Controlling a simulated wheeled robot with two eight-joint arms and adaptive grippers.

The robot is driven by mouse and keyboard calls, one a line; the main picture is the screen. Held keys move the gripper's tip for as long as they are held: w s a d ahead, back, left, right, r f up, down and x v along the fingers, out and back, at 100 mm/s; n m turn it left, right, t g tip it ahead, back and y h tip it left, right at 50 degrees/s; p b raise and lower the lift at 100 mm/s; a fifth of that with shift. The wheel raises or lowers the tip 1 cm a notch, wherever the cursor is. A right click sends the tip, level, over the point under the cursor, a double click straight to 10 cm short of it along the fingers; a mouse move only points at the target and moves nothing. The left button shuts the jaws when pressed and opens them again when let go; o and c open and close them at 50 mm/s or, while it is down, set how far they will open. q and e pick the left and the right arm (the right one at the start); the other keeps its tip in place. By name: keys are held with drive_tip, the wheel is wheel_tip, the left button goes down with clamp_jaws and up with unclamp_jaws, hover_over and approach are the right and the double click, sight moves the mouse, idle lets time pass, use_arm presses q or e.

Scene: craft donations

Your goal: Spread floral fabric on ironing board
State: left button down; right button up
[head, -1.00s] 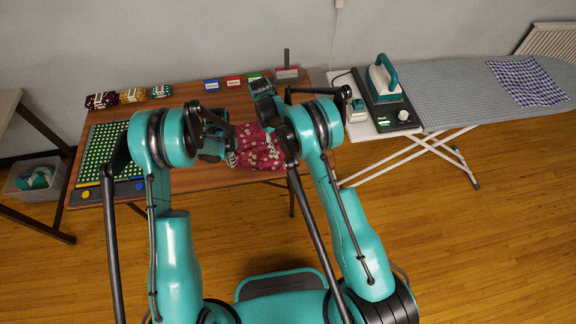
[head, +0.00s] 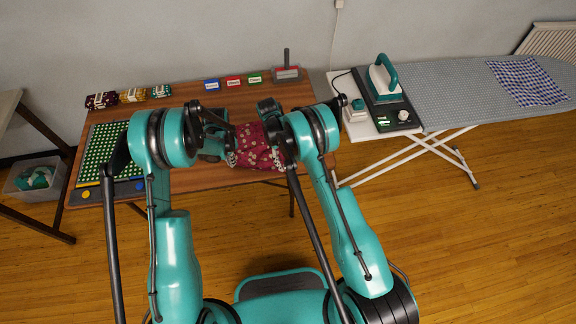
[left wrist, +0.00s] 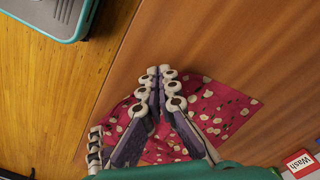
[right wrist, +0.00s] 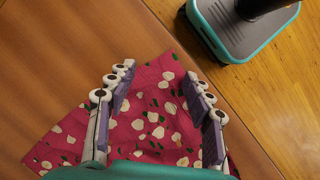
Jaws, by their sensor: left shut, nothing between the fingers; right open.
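The floral fabric (head: 252,149), red with pale flowers, lies on the wooden table near its front edge. It also shows in the left wrist view (left wrist: 222,108) and the right wrist view (right wrist: 150,122). My left gripper (head: 230,134) is shut and empty, its fingertips together above the fabric (left wrist: 163,74). My right gripper (right wrist: 162,82) is open above the fabric, with cloth visible between its fingers. In the head view its fingers are mostly hidden by my arm. The grey ironing board (head: 445,85) stands to the right of the table.
A blue checked cloth (head: 527,82) lies on the board. A teal iron (head: 381,79) stands at the board's left end. Three label blocks, including a red one (head: 233,81), and a grey-red holder (head: 286,74) line the table's back.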

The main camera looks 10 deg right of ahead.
drive_tip(key=shift+f, duration=0.1)
drive_tip(key=shift+c, duration=0.5)
drive_tip(key=shift+f, duration=0.1)
clamp_jaws()
idle(0.8)
drive_tip(key=shift+r, duration=2.55)
